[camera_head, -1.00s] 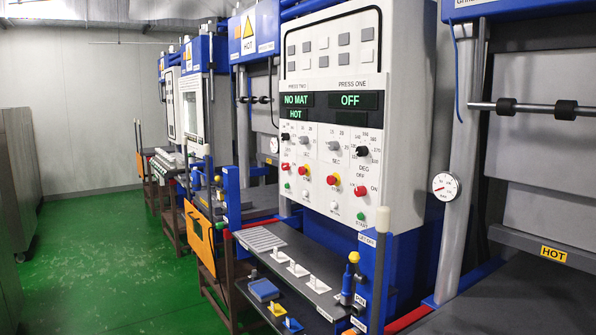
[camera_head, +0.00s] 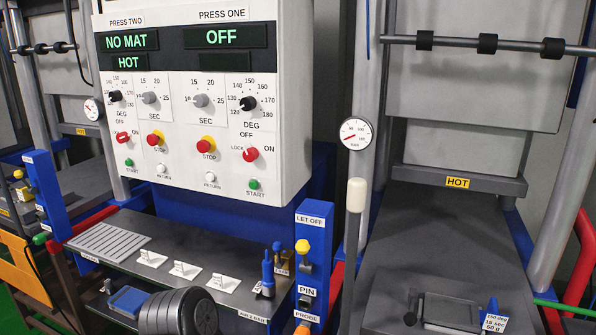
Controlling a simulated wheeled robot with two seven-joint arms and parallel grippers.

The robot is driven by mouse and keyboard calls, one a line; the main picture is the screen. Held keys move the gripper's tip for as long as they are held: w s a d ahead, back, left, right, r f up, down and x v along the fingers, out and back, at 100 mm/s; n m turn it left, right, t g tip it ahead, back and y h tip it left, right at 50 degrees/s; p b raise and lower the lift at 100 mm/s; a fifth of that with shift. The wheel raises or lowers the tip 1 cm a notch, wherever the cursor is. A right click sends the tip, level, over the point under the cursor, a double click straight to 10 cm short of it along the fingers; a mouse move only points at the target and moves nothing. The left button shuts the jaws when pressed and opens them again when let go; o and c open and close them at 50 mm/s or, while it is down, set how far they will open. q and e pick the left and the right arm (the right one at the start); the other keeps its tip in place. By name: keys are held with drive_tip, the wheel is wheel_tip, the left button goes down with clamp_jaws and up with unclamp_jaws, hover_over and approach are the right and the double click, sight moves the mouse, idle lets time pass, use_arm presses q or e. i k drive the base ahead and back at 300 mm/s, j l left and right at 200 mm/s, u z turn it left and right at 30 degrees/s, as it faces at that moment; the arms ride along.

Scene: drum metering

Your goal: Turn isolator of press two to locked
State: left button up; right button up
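The press two isolator (camera_head: 123,138) is a small red rotary knob low on the left side of the white control panel (camera_head: 190,180). OFF is printed above it and ON beside it. Its exact pointing is too small to tell. The similar press one isolator (camera_head: 250,154) is at the right, with LOCK on its left, OFF above and ON on its right. The press two display (camera_head: 129,40) reads NO MAT, with HOT below it. The press one display (camera_head: 224,36) reads OFF. Neither gripper is in view, and nothing covers the press two isolator.
Red stop buttons (camera_head: 155,139) and dials surround the isolators. A dark shelf (camera_head: 215,250) with white tags juts out below the panel. A dark ribbed rounded body (camera_head: 185,312) fills the bottom foreground. A blue post (camera_head: 312,255) and hot press (camera_head: 450,230) stand at right.

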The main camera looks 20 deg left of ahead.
sight(122, 137)
drive_tip(key=i+j, duration=0.1)
drive_tip(key=j, duration=3.5)
drive_tip(key=i, duration=0.05)
